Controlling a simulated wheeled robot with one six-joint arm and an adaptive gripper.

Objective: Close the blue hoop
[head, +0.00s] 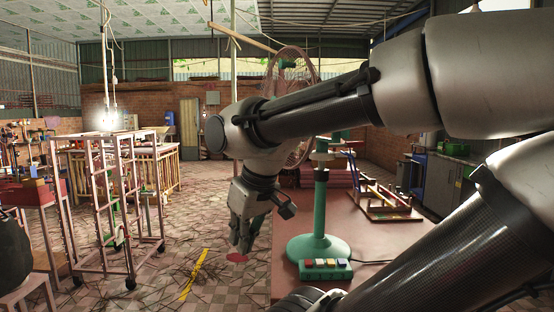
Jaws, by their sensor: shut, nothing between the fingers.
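My gripper (243,246) hangs pointing down near the middle of the head view, left of the table (384,243). Its fingers are together and nothing shows between them. I cannot make out a blue hoop for certain. A thin blue upright piece (352,168) shows on a wooden frame (385,203) at the back of the table. Its shape is too small to tell, and so is whether it is open or closed. It is to the right of my gripper and well apart from it.
A green stand (320,205) with a round base is on the table's near left, with a button box (325,269) before it. A metal rack (130,205) on wheels stands at left. The tiled floor left of the table is open, with scattered sticks.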

